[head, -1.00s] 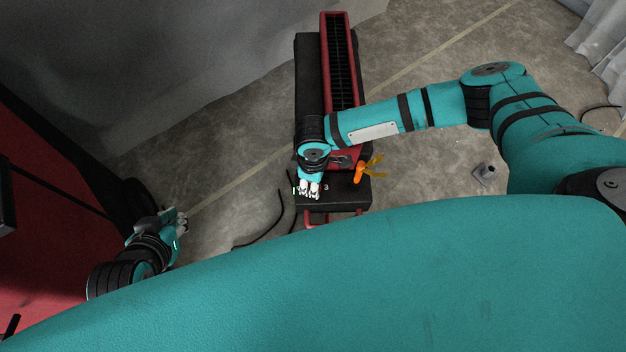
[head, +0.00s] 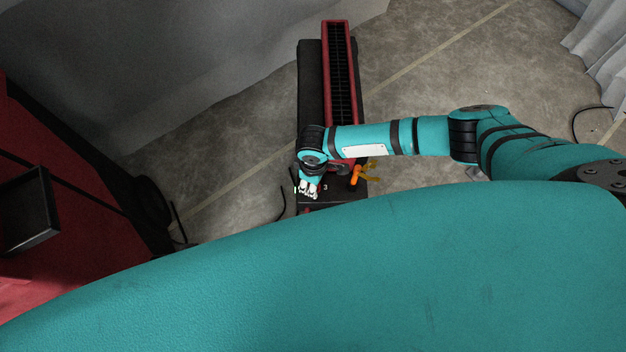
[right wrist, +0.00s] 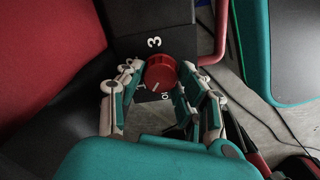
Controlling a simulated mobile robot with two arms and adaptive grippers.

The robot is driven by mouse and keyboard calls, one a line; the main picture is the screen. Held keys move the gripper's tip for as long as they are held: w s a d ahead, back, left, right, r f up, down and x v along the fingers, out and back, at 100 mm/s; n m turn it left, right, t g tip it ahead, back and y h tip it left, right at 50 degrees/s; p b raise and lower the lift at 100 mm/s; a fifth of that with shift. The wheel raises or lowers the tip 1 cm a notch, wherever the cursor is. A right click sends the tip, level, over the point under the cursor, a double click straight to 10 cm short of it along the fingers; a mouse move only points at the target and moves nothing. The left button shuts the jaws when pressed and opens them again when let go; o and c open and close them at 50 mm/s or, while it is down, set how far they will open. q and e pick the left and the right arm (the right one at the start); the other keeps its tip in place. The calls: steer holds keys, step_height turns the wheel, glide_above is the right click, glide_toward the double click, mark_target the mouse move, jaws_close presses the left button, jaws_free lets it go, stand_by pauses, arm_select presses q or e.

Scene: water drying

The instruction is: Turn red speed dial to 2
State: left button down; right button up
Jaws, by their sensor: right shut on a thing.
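The red speed dial (right wrist: 160,72) sits on a black panel (right wrist: 188,44) in the right wrist view. A white "3" is printed above it, and partly hidden lettering shows below. A pale mark on the dial's face points toward its lower edge. My right gripper (right wrist: 162,74) has its fingers on both sides of the dial and is shut on it. In the head view my right gripper (head: 309,192) is at the near end of the black and red machine (head: 309,75) and hides most of the dial. My left gripper is not in view.
An orange part (head: 356,175) sticks out beside my right gripper on the machine. A dark cable (head: 283,205) lies on the floor to its left. A red structure with a black tray (head: 28,210) stands at the left. Grey floor is open right of the machine.

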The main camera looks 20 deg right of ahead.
steer(key=o, duration=0.9)
steer(key=shift+d, duration=0.15)
steer(key=shift+c, duration=0.2)
step_height(320, 180, up, 12)
